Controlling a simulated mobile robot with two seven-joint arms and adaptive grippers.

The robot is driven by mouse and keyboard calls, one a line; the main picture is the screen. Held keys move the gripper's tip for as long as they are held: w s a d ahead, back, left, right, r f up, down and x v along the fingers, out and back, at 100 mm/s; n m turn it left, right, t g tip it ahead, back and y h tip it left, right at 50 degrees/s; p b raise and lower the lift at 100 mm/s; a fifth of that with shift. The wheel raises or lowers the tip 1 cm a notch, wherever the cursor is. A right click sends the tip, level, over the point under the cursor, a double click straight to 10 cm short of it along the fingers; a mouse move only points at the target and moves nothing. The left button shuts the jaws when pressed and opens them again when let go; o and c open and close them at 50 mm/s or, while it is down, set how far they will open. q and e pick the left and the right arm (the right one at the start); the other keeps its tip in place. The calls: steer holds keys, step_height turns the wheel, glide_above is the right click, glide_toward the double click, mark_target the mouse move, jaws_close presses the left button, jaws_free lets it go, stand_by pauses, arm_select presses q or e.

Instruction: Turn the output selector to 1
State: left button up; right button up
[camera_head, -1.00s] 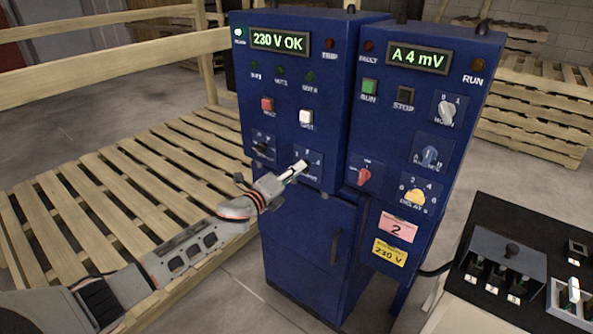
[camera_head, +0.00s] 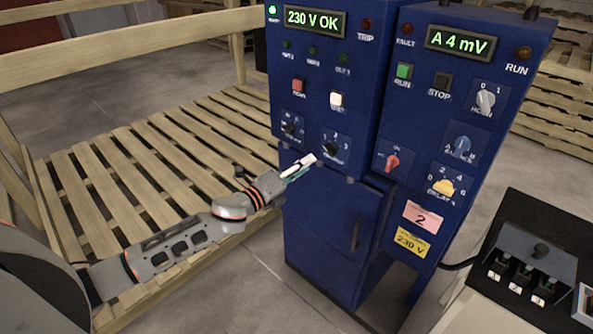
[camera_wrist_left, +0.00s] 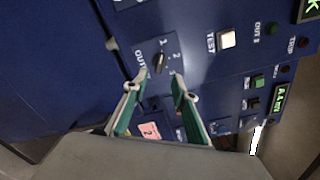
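The output selector (camera_head: 331,149) is a small dark knob on a plate low on the left blue cabinet. It also shows in the left wrist view (camera_wrist_left: 160,63), with numbers beside it and a partly readable "OUT" label. I cannot tell for certain which number its pointer faces. My left gripper (camera_head: 307,166) is just below and left of the knob in the head view. In the left wrist view, its two green-sided fingers (camera_wrist_left: 160,78) are spread and empty, with the knob visible beyond the gap between their tips. My right gripper is in neither view.
Another dark knob (camera_head: 291,128) sits left of the selector, with a red button (camera_head: 299,86) and white button (camera_head: 337,99) above. The right cabinet carries a red switch (camera_head: 392,161) and other knobs. A wooden pallet (camera_head: 150,185) lies left.

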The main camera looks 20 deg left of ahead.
arm_select(q)
steer(key=v, duration=0.3)
stand_by(0.5)
